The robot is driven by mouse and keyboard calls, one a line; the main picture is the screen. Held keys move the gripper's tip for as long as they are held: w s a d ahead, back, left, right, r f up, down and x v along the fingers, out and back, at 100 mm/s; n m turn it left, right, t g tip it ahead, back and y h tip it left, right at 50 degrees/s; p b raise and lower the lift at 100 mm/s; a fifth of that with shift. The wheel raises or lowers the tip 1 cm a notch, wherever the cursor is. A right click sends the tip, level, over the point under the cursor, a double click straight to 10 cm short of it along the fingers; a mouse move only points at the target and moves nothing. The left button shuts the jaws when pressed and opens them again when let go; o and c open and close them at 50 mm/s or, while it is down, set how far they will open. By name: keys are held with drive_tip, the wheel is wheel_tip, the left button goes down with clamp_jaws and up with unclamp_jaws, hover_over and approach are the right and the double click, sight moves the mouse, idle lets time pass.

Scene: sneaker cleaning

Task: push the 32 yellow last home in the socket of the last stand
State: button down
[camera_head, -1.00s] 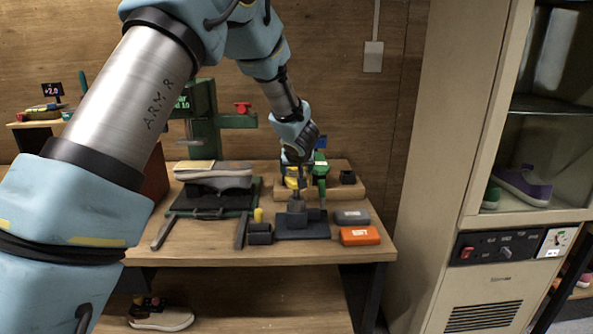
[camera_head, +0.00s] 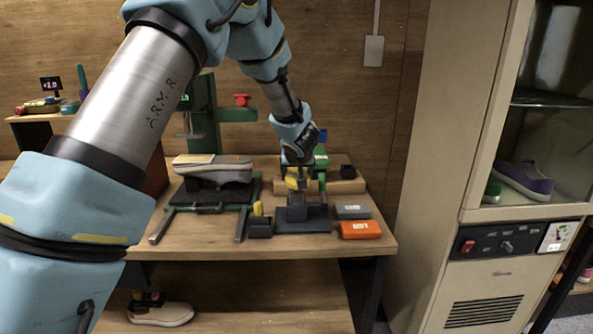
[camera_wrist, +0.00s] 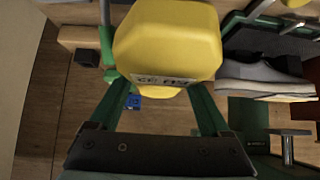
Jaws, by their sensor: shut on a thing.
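The yellow last (camera_head: 298,183) is upright in my gripper (camera_head: 299,170), directly over the post of the dark last stand (camera_head: 303,224). In the wrist view the yellow last (camera_wrist: 167,38) fills the upper middle, and the green fingers of my gripper (camera_wrist: 165,84) reach to both its sides, shut on it. The size label on it faces the wrist camera but is too small to read surely. The lower end of the last meets the top of the stand's post in the head view. The socket is hidden, so I cannot tell how deep the last sits.
A wooden block (camera_head: 345,186) with green and black pieces stands behind the stand. Grey (camera_head: 352,212) and orange (camera_head: 361,229) boxes lie to its right. A dark cup with a yellow piece (camera_head: 259,226) stands to its left, then a shoe (camera_head: 213,168) on a frame.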

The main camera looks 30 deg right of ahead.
drive_tip(key=shift+f+b, duration=0.55)
drive_tip(key=shift+f, duration=0.35)
unclamp_jaws()
drive_tip(key=v, duration=1.1)
drive_tip(key=shift+p, duration=0.4)
drive_tip(key=shift+w, duration=0.1)
